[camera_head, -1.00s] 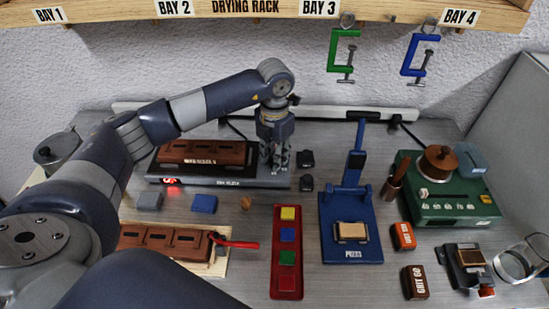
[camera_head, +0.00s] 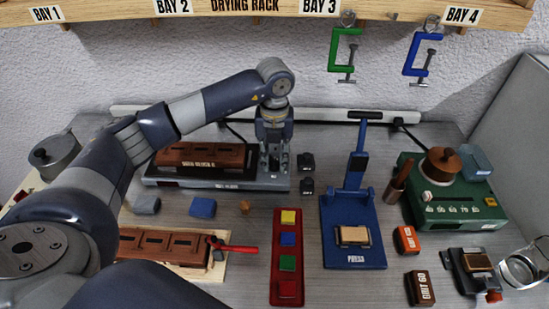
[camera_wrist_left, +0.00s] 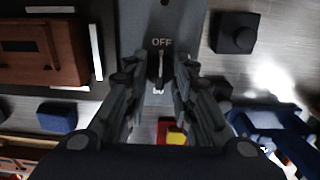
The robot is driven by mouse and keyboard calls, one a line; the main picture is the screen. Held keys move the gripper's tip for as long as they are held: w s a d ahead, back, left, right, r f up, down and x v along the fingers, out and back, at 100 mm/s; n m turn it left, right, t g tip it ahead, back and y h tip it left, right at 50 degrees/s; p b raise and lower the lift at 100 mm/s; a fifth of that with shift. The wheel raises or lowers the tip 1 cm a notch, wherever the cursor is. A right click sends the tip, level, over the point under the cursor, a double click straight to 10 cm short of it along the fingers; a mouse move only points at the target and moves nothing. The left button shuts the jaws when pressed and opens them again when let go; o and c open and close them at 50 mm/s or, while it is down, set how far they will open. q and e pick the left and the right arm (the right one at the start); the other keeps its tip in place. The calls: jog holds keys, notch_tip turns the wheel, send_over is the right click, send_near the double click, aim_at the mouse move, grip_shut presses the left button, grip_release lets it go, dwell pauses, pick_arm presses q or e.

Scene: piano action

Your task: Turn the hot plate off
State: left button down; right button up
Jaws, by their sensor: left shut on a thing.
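The hot plate (camera_head: 225,184) is a long grey slab with a dark top at the back left of the bench. A brown wooden block (camera_head: 200,156) rests on it. The small display (camera_head: 167,184) at its front left looks dark. My left gripper (camera_head: 274,166) points down over the plate's right end. In the left wrist view, its fingers (camera_wrist_left: 158,82) are closed around a small switch beside the printed word OFF (camera_wrist_left: 161,42) on the grey panel. The fingers hide most of the switch. My right gripper is out of view.
Two small black pieces (camera_head: 307,162) sit just right of the gripper. A blue press (camera_head: 352,205) and a green machine (camera_head: 450,205) stand further right. A red tray (camera_head: 287,262) of coloured squares and a brown mould (camera_head: 165,246) lie in front.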

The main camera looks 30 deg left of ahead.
aim_at(275, 161)
pick_arm(q)
jog(key=shift+w+r, duration=0.15)
dwell(0.3)
jog(key=c, duration=1.5)
grip_release()
jog(key=shift+o, duration=0.9)
notch_tip(275, 161, up, 12)
